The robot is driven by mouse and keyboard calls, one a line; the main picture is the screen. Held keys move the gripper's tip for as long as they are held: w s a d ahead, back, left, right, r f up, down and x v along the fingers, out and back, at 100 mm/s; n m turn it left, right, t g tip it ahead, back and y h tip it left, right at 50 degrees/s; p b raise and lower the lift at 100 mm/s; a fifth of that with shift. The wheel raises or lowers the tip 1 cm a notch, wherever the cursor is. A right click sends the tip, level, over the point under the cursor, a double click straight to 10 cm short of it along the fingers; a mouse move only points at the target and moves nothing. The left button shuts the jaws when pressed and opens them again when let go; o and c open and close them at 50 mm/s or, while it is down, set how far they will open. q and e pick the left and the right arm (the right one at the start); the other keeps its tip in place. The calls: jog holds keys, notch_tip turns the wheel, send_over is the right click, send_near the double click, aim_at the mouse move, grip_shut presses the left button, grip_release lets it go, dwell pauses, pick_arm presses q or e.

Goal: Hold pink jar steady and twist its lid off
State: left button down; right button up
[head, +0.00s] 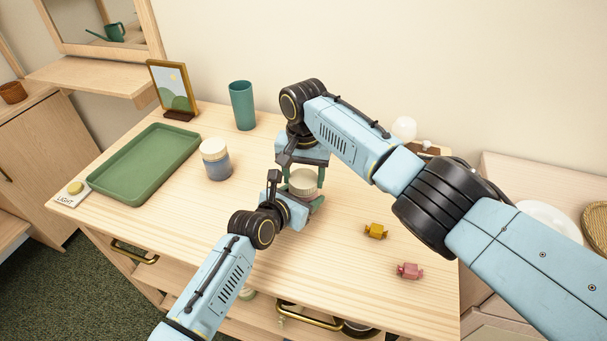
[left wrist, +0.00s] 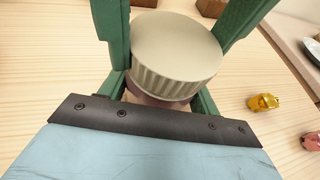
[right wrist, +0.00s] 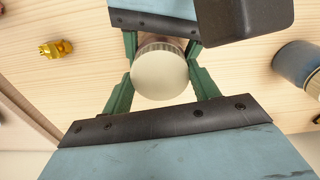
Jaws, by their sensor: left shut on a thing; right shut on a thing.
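The pink jar stands on the wooden table, in the middle of the head view, mostly hidden by my grippers. Its cream ribbed lid (head: 303,180) is on top and shows large in the left wrist view (left wrist: 175,50) and from above in the right wrist view (right wrist: 160,75). A little of the pinkish body (left wrist: 150,97) shows under the lid. My left gripper (head: 300,208) is shut on the jar's body, low, from the front. My right gripper (head: 305,172) reaches down from above and is shut on the lid, a green finger on each side.
A blue jar with a cream lid (head: 216,165) stands left of the grippers, with a green tray (head: 150,168) further left. A green cup (head: 242,105) and a picture frame (head: 172,88) stand behind. Yellow (head: 376,231) and pink (head: 410,271) wrapped candies lie at the right.

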jog(key=n, duration=0.5)
jog(key=o, duration=1.1)
jog(key=shift+a, duration=0.1)
notch_tip(320, 180, up, 4)
jog(key=shift+r, duration=0.25)
jog(key=shift+c, duration=0.3)
notch_tip(320, 180, up, 2)
jog(key=shift+w+r+m, duration=0.1)
jog(key=shift+r+m, duration=0.1)
jog(key=shift+m, duration=0.3)
jog(key=shift+r+m, duration=0.4)
notch_tip(320, 180, down, 8)
jog(key=shift+r, duration=0.15)
